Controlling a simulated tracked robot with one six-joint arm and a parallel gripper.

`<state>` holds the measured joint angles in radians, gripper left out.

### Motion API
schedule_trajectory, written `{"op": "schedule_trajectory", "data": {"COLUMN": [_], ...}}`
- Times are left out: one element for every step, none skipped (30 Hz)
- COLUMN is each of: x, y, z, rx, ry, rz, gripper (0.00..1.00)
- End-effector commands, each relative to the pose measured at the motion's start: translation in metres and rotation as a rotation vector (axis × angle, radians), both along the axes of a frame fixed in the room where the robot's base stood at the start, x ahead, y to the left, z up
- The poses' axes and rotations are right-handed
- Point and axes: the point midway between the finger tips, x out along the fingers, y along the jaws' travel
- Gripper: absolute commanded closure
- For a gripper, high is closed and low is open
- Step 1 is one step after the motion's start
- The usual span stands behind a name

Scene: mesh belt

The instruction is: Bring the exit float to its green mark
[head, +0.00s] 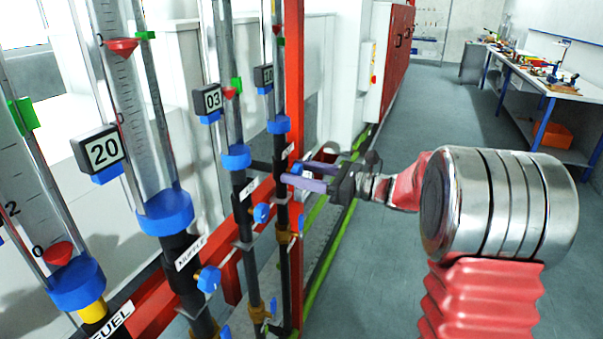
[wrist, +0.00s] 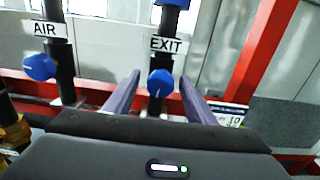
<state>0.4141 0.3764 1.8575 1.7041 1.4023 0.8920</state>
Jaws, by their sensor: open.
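The exit tube stands at the right end of the row in the head view. Its red float (head: 278,30) sits high in the tube. A small green mark (head: 281,41) seems to lie just below the float, too small to be sure. The exit display (head: 263,76) appears to read 10. In the wrist view the blue exit knob (wrist: 161,83) is on a black pipe under the EXIT label (wrist: 166,45). My gripper (wrist: 159,78) is open, with one finger either side of the knob in that view. Contact cannot be told. In the head view my gripper (head: 284,174) reaches the exit pipe from the right.
The blue air knob (wrist: 40,66) is left of the exit knob. Fuel, muffle and air tubes fill the head view's left side. A red post (head: 294,75) rises right behind the exit tube. The grey floor (head: 420,110) to the right is open, with a workbench (head: 560,85) beyond.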

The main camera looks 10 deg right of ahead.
Motion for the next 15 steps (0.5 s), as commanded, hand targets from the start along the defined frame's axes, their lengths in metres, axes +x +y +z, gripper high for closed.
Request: {"op": "schedule_trajectory", "data": {"x": [-0.0001, -0.0001, -0.0001, -0.0002, -0.0002, -0.0002, -0.0002, -0.0002, -0.0003, -0.0003, -0.0003, -0.0003, -0.0004, -0.0004, -0.0005], "y": [0.0, 0.0, 0.0, 0.0, 0.0, 0.0, 0.0, 0.0, 0.0001, 0.0001, 0.0001, 0.0001, 0.0002, 0.0002, 0.0002], "z": [0.0, 0.0, 0.0, 0.0, 0.0, 0.0, 0.0, 0.0, 0.0, 0.0, 0.0, 0.0001, 0.0, 0.0, 0.0], "rx": [0.0, 0.0, 0.0, 0.0, 0.0, 0.0, 0.0, 0.0, 0.0, 0.0, 0.0, 0.0, 0.0, 0.0, 0.0], "ry": [0.0, 0.0, 0.0, 0.0, 0.0, 0.0, 0.0, 0.0, 0.0, 0.0, 0.0, 0.0, 0.0, 0.0, 0.0], "rz": [0.0, 0.0, 0.0, 0.0, 0.0, 0.0, 0.001, 0.001, 0.001, 0.001, 0.001, 0.001, 0.001, 0.001, 0.001], "gripper": [0.5, 0.5, 0.52, 0.54, 0.56, 0.59, 0.61, 0.63, 0.66, 0.68, 0.7, 0.73, 0.75, 0.77, 0.8]}}
